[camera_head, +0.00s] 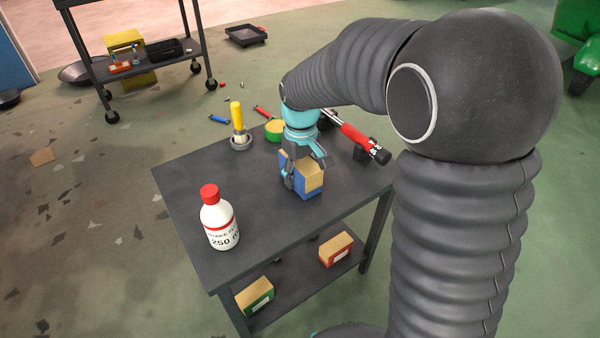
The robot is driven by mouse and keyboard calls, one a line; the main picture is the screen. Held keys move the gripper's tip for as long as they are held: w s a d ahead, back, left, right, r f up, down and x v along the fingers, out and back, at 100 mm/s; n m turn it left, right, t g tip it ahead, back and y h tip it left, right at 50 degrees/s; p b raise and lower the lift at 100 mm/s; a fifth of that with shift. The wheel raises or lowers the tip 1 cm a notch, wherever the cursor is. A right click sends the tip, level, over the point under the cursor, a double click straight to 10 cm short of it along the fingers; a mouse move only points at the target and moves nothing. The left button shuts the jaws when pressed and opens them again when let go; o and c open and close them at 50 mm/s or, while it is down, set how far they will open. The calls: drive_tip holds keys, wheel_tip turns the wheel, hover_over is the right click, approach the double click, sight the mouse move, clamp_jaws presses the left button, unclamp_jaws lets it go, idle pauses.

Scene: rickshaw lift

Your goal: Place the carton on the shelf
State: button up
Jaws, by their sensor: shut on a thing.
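A blue carton (307,190) with a tan top is on or just above the dark table top (190,182); I cannot tell if it touches. My gripper (303,180) reaches down from above and is shut on this carton, with its fingers at the carton's sides. The lower shelf (296,288) of the same table holds a green-labelled carton (255,298) at the left and a red-labelled carton (337,249) at the right. Part of the blue carton is hidden by the gripper.
A white bottle with a red cap (220,222) stands at the table's front left. A cart (140,69) stands behind on the floor.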

sight(302, 160)
drive_tip(key=shift+f, duration=0.15)
drive_tip(key=o, duration=1.6)
drive_tip(key=shift+c, duration=0.2)
wheel_tip(302, 160, up, 11)
drive_tip(key=shift+r+p, duration=0.1)
drive_tip(key=shift+p, duration=0.3)
drive_tip(key=shift+s+d+r, duration=0.1)
drive_tip(key=shift+r, duration=0.55)
